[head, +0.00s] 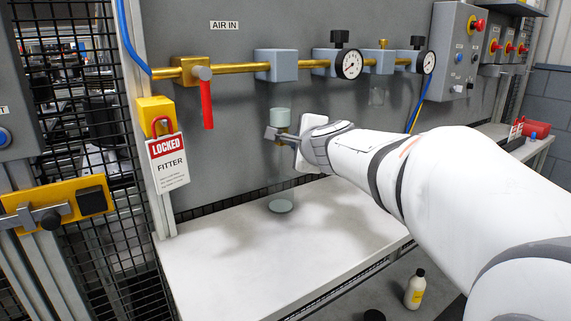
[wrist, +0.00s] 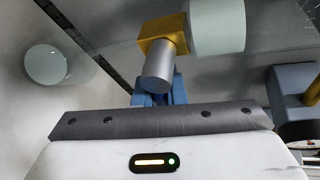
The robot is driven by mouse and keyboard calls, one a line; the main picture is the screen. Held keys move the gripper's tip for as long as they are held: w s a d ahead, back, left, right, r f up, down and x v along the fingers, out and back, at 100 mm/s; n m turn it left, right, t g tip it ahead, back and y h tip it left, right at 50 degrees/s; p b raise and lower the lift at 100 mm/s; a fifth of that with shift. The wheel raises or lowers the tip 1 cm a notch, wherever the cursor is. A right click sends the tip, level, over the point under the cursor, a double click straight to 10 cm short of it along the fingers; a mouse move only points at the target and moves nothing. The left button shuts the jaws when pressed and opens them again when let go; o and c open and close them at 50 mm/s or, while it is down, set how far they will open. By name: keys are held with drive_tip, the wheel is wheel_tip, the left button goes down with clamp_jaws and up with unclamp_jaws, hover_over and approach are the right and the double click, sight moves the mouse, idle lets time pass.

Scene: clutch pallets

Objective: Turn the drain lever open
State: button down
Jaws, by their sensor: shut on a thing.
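The drain valve shows in the wrist view as a brass block (wrist: 163,42) with a silver round hub (wrist: 158,68), under a pale cylindrical bowl (wrist: 217,25). A blue part (wrist: 178,90), which looks like the drain lever, shows behind the hub, mostly hidden by the hub and my gripper's dark edge. In the head view the bowl (head: 280,117) hangs below the blue-grey block on the brass pipe. My gripper (head: 279,135) is just under it, shut on the lever. The grip itself is hidden, and the lever's angle cannot be told.
A red lever (head: 207,105) hangs from the brass air-in valve at left. A red padlock (head: 164,126) with a "LOCKED" tag hangs on a yellow block beside it. A pale round dish (head: 281,206) is on the white bench (head: 225,265). Gauges (head: 348,64) sit along the pipe.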

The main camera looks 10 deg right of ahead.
drive_tip(key=shift+w+d+r+n+t+h+b, duration=0.15)
drive_tip(key=shift+r+n+t+h+b, duration=0.4)
drive_tip(key=shift+n+b, duration=1.05)
drive_tip(key=shift+r+m+b, duration=0.25)
drive_tip(key=shift+m+b, duration=0.05)
drive_tip(key=shift+b, duration=0.05)
drive_tip(key=c, duration=1.5)
unclamp_jaws()
drive_tip(key=shift+f, duration=0.2)
drive_tip(key=s+r+p, duration=0.1)
drive_tip(key=s+p, duration=0.1)
drive_tip(key=s, duration=0.5)
drive_tip(key=shift+s+r, duration=0.15)
drive_tip(key=shift+s, duration=0.2)
